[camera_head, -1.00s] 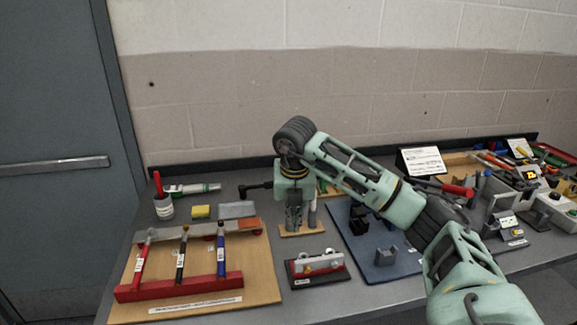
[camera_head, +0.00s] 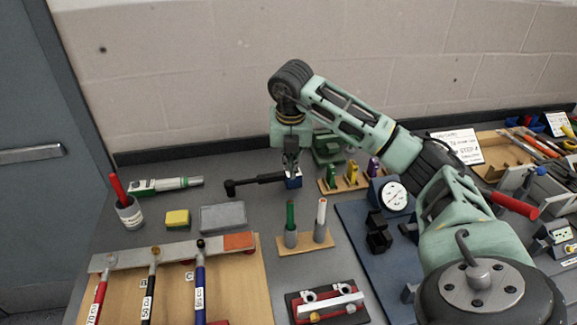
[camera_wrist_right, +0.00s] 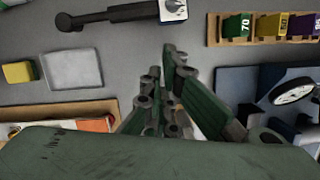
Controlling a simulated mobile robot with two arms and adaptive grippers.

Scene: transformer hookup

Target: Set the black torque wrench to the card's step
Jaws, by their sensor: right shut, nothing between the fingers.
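The black torque wrench (camera_head: 150,288) stands in the rack between a red-handled (camera_head: 101,292) and a blue-handled (camera_head: 199,288) wrench. Its lower end is cut off by the frame. A white card with print too small to read (camera_head: 460,146) stands at the back right. My right gripper (camera_head: 291,168) is shut and empty, pointing down near a small blue box (camera_head: 294,181) at the end of a black-handled tool (camera_head: 257,184). In the right wrist view, the shut fingers (camera_wrist_right: 168,75) are apart from this tool (camera_wrist_right: 118,15); its box has a white, dial-like face. My left gripper is not in view.
A wooden stand with green and white-topped pegs (camera_head: 305,243) is in front of my right gripper. Green, yellow and purple pieces (camera_head: 353,172) stand on a rack to its right. A grey block (camera_head: 222,217), yellow sponge (camera_head: 177,219) and cup (camera_head: 129,213) are left.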

